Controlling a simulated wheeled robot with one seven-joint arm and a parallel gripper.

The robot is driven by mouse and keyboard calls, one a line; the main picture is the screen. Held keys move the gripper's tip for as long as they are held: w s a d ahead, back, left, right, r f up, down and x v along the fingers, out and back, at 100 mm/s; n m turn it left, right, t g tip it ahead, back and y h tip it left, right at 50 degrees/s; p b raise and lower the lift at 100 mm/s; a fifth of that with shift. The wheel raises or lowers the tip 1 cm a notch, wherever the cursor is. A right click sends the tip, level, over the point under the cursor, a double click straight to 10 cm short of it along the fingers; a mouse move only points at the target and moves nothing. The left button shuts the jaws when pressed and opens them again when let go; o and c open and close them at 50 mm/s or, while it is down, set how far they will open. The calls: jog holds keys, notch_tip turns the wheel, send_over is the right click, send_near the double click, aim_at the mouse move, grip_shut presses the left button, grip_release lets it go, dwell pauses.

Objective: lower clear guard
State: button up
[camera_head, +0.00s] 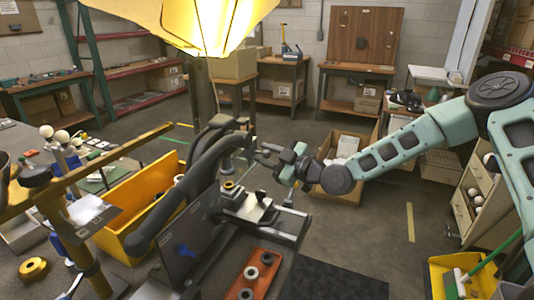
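My teal arm reaches in from the right. My gripper (264,152) is at its far end, just right of a bench machine (238,202) with a bright metal bed and thick dark curved tubes. The fingers are small and dark here, and I cannot tell if they are open or shut, or if they touch the machine.
A lit yellow lampshade (205,22) hangs at the top. A yellow bin (138,205) stands left of the machine, and an orange tray (254,277) with rings lies in front. A cardboard box (345,175) is behind my arm. Open floor (365,235) lies to the right.

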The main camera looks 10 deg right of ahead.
grip_shut()
notch_tip(320, 180, down, 5)
jog(key=b, duration=0.4)
grip_release()
jog(key=b+v, duration=0.2)
jog(key=v, duration=1.5)
jog(key=shift+s+d+b, duration=0.15)
jog(key=shift+d+b, duration=0.05)
jog(key=shift+b, duration=0.15)
